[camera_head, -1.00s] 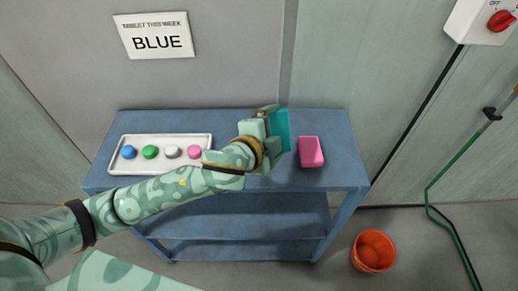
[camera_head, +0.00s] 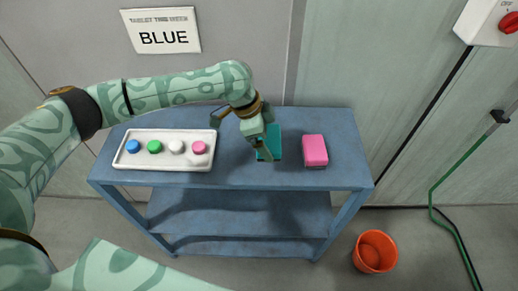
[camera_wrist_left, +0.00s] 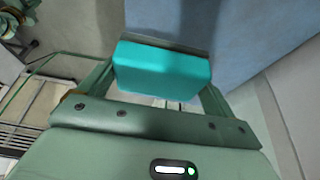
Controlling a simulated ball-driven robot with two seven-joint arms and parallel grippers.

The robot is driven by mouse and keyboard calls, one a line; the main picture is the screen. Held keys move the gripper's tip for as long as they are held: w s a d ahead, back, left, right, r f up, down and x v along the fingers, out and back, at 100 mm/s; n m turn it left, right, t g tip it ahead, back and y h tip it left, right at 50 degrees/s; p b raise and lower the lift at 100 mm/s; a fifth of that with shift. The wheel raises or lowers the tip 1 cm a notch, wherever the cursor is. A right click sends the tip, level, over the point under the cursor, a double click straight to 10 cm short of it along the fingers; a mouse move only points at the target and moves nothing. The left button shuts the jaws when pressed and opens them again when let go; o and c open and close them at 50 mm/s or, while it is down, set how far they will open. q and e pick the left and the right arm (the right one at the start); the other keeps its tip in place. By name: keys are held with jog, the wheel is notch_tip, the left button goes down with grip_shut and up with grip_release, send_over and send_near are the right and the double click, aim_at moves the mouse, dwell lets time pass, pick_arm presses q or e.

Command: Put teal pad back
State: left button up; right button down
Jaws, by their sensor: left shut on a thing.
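The teal pad (camera_head: 274,143) is in my left gripper (camera_head: 262,146), over the blue bench top between the white tray and the pink pad. The left wrist view shows the teal pad (camera_wrist_left: 162,72) between the two fingers of my left gripper (camera_wrist_left: 165,85), which is shut on it. A dark layer shows along the pad's far edge. I cannot tell whether the pad touches the bench. The gripper hides part of the pad in the head view. My right gripper is in neither view.
The blue bench (camera_head: 235,178) has lower shelves. A pink pad (camera_head: 315,150) lies right of the teal one. A white tray (camera_head: 130,161) with several coloured tablets is at left. A sign (camera_head: 165,38) reads BLUE. An orange bucket (camera_head: 375,251) stands on the floor at right.

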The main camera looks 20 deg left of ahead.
pick_arm(q)
jog(key=w+a+f, duration=0.1)
jog(key=w+a+f+b, duration=0.1)
jog(key=f, duration=0.1)
jog(key=w+f, duration=0.1)
jog(key=f, duration=0.1)
jog(key=shift+a+f+b, duration=0.2)
jog(key=shift+a+b, duration=0.1)
jog(key=shift+a, duration=0.1)
notch_tip(320, 180, down, 4)
jog(key=shift+a+r+b, duration=0.15)
jog(key=shift+r+b, duration=0.1)
jog(key=shift+b, duration=0.3)
jog(key=shift+c, duration=0.3)
jog(key=shift+r, duration=0.1)
jog(key=o, duration=0.7)
jog(key=shift+w, duration=0.1)
jog(key=p+v, duration=0.3)
jog(key=v, duration=0.9)
